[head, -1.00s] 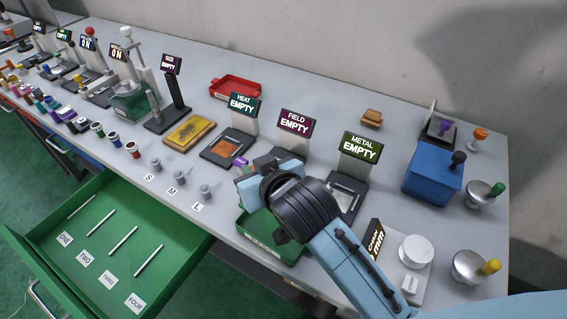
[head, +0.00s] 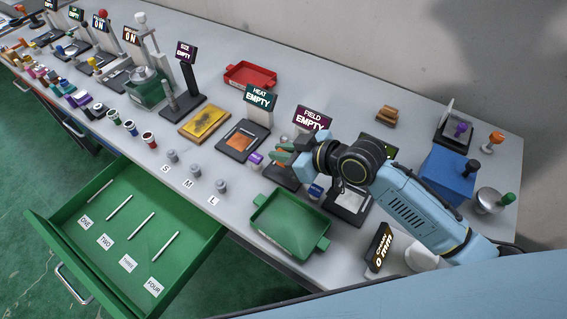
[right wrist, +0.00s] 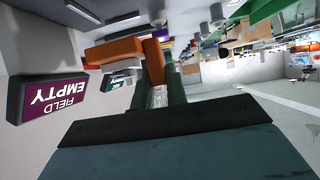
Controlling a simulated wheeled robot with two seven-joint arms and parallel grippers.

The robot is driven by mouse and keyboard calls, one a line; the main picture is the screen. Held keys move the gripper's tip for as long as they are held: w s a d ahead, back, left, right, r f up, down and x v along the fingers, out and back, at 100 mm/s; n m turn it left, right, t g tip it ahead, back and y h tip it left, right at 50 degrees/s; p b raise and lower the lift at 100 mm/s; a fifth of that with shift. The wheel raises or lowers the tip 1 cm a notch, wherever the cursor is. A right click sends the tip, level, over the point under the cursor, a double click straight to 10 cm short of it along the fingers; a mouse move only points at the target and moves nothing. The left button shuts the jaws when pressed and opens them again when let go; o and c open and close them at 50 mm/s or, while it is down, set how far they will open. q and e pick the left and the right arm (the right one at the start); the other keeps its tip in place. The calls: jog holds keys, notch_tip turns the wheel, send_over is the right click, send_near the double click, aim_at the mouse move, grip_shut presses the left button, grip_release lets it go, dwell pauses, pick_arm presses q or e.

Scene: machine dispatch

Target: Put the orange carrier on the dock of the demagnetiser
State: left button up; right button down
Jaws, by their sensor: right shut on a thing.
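The demagnetiser, by its purple FIELD sign reading EMPTY (head: 312,118), stands behind my right gripper; the sign also shows upside down in the right wrist view (right wrist: 50,98). Its dark dock (head: 282,181) is partly hidden under the gripper. My right gripper (head: 280,153) is over the dock, its green fingers pointing left. In the right wrist view the fingers (right wrist: 156,82) are shut on an orange piece (right wrist: 153,60), which I take for the orange carrier (right wrist: 112,51). My left gripper is not in view.
The HEAT station (head: 241,138) is left of the dock, and the METAL station (head: 347,200) right, partly behind my arm. A green tray (head: 292,224) is in front. A small purple-topped thing (head: 255,158) stands close to the fingertips. The green drawer (head: 115,245) is open.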

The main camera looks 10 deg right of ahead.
aim_at(282, 165)
jog(key=shift+f, duration=2.25)
jog(key=shift+b, duration=0.3)
jog(key=shift+f, duration=0.2)
jog(key=c, duration=1.4)
grip_release()
jog(key=shift+r, duration=0.15)
jog(key=v, duration=1.2)
